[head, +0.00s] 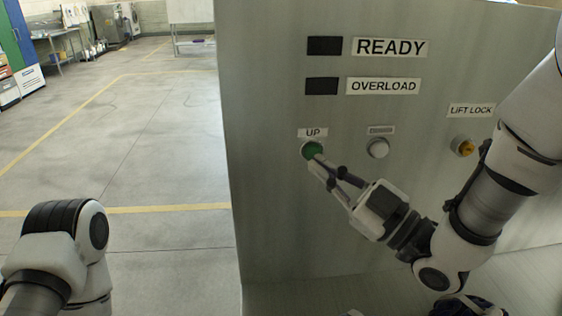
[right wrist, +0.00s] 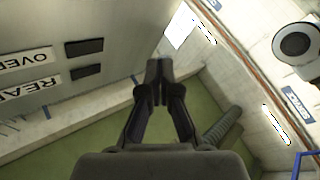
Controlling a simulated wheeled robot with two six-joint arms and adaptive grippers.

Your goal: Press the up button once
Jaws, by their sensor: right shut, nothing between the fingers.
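The green up button (head: 310,149) is on the grey panel, just below the UP label (head: 312,132). My right gripper (head: 318,160) is shut and empty, and its fingertips point at the button's lower right edge in the head view. The fingertips cover a little of the button, and I cannot tell whether they touch it. The shut fingers of my right gripper also show in the right wrist view (right wrist: 160,72), where the button is not seen. Part of my left arm shows at the lower left of the head view, but its gripper does not.
Above are dark READY (head: 325,46) and OVERLOAD (head: 322,86) indicators. Open floor (head: 130,150) lies left of the panel (head: 270,220).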

